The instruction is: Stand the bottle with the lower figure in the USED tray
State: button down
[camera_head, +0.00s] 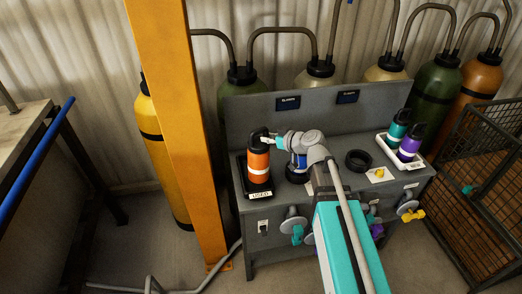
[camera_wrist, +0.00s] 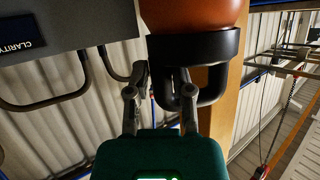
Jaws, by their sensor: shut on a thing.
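An orange bottle (camera_head: 258,165) with a black top and a white band is upright at the left end of the grey bench. It is in or just over the black USED tray (camera_head: 241,172); I cannot tell whether its base touches. My gripper (camera_head: 267,142) is at the bottle's top from the right. In the wrist view, my gripper (camera_wrist: 162,88) is shut on the black handle of the orange bottle (camera_wrist: 195,14). A teal bottle (camera_head: 397,130) and a purple bottle (camera_head: 410,146) stand in a white tray (camera_head: 390,152) at the right. No figures on the bottles are readable.
A blue object (camera_head: 297,172) is partly hidden behind my arm. A black ring (camera_head: 358,160) and a card with a yellow item (camera_head: 380,174) lie on the bench. An orange post (camera_head: 180,120) rises close left of the bench. Gas cylinders line the wall; a wire cage (camera_head: 485,170) stands right.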

jog(key=w+a+f+b, duration=0.2)
jog(key=w+f+b, duration=0.5)
jog(key=w, duration=0.3)
jog(key=shift+w+a+f, duration=0.15)
jog(key=shift+a+f, duration=0.25)
jog(key=shift+f, duration=0.05)
jog(key=shift+w+a+f+b, duration=0.1)
jog(key=shift+w+f+b, duration=0.1)
jog(key=shift+f+b, duration=0.85)
jog(key=shift+w+f+b, duration=0.15)
jog(key=shift+f+b, duration=0.8)
jog(key=shift+b, duration=0.2)
jog(key=shift+f, duration=0.15)
jog(key=shift+c, duration=2.4)
grip_release()
